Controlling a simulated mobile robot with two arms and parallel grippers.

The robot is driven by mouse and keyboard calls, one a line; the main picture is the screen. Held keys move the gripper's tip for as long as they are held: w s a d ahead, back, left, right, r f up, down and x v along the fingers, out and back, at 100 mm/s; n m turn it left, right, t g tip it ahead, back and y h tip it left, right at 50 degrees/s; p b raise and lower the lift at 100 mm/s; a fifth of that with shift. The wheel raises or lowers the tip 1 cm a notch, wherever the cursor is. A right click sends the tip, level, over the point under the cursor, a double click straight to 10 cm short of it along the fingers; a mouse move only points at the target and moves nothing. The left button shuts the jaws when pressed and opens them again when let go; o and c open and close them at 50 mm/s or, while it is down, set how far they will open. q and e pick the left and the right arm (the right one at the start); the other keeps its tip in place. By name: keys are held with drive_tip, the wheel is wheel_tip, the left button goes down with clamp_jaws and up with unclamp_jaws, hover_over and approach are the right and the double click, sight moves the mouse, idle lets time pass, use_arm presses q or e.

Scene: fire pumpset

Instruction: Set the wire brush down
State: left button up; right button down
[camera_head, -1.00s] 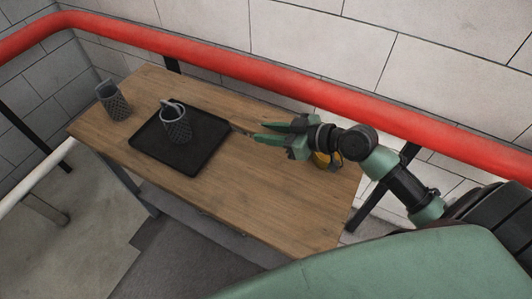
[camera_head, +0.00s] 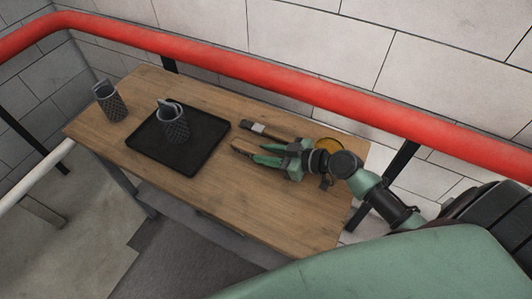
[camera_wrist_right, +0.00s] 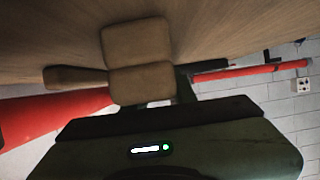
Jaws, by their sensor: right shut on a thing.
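My right gripper (camera_head: 244,152) is low over the wooden table (camera_head: 215,205), to the right of the black tray, with its fingers pointing left. It is shut on the wire brush, which is mostly hidden by the fingers. In the right wrist view a brown wooden handle (camera_wrist_right: 75,78) sticks out to the left of the tan finger pads (camera_wrist_right: 140,62), with the table surface close by. I cannot tell whether the brush touches the table. My left gripper is not in view.
A black tray (camera_head: 187,160) holds a dark mesh cup (camera_head: 173,125). Another cup (camera_head: 111,104) stands at the table's left end. A red pipe (camera_head: 270,75) runs behind the table.

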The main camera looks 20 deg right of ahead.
drive_tip(key=shift+f, duration=0.2)
drive_tip(key=c, duration=1.1)
unclamp_jaws()
drive_tip(key=shift+r, duration=0.1)
drive_tip(key=shift+r, duration=0.1)
drive_tip(key=shift+r+p, duration=0.15)
drive_tip(key=shift+p, duration=0.15)
drive_tip(key=b+v, duration=0.1)
drive_tip(key=v, duration=0.4)
drive_tip(key=b+v, duration=0.2)
drive_tip(key=v, duration=0.3)
drive_tip(key=shift+s+d, duration=0.25)
drive_tip(key=shift+s, duration=0.05)
drive_tip(key=shift+s+d+r, duration=0.3)
drive_tip(key=shift+s+d, duration=0.05)
drive_tip(key=shift+s, duration=0.1)
